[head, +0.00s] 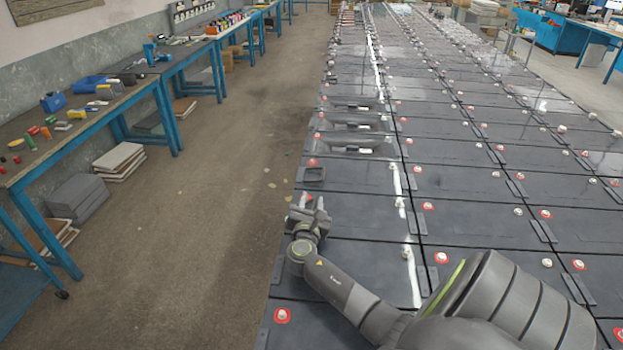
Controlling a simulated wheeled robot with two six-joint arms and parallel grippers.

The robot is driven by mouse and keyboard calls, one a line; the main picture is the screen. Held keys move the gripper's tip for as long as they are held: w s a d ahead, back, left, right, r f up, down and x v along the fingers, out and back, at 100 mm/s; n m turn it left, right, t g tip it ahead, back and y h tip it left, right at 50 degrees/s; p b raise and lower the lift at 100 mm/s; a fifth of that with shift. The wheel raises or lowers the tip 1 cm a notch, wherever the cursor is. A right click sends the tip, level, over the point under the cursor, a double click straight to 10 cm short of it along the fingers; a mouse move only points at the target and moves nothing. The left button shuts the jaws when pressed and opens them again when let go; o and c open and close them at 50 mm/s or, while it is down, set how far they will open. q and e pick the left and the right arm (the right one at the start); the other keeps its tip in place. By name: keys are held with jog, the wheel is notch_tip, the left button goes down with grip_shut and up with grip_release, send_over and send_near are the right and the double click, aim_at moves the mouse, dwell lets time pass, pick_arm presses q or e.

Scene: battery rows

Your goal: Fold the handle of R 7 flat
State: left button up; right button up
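The batteries are dark grey, flat-topped blocks in long rows (350,215). No R 7 label is readable, so I cannot tell which block it is. A dark loop handle (313,174) shows at the left edge of the rows, just beyond my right gripper. Whether it stands up or lies flat is hard to tell. My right gripper (309,200) is low over the left edge of the near blocks, its fingers apart, with a red-ringed terminal showing between them. It appears empty and separate from the handle. My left gripper is out of view.
Red-ringed and white terminals (282,315) stand up from the blocks, and dark strips lie along the seams. Blue-legged workbenches (130,95) with tools and parts line the left wall.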

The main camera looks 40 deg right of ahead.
notch_tip(320, 180, up, 9)
dwell(0.4)
jog(key=shift+a, duration=0.1)
dwell(0.4)
